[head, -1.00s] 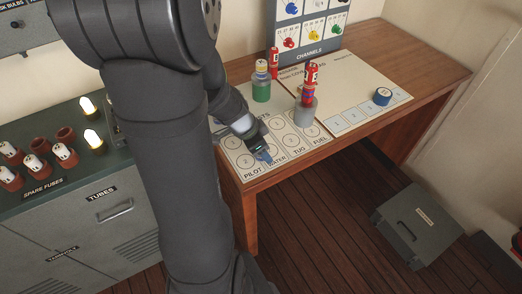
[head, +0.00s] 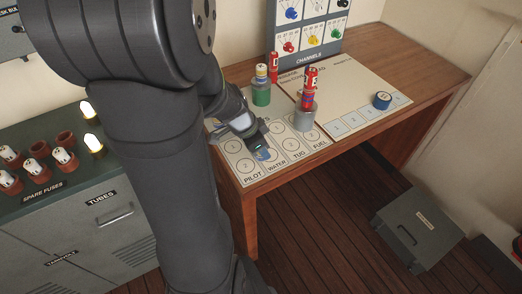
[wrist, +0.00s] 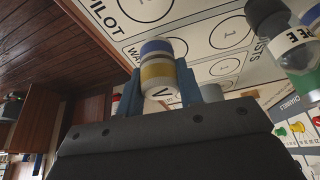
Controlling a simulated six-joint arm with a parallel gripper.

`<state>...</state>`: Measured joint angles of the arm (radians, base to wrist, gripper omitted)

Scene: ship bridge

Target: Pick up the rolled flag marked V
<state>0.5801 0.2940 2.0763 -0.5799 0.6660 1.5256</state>
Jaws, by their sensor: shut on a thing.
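The rolled flag marked V (wrist: 157,68) is a short cylinder with blue, white and yellow bands and a V on its pale end. My gripper (wrist: 160,92) is shut on it, with one blue finger on either side in the wrist view. In the head view my gripper (head: 259,145) is over the front of the circle-marked sheet (head: 245,178), near the WATER label. Only a bit of the flag's blue shows there; the rest is hidden by my gripper. I cannot tell whether the flag touches the sheet.
A red roll (head: 274,67) stands behind. A blue disc (head: 382,101) lies on the pale board (head: 350,85) at right.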

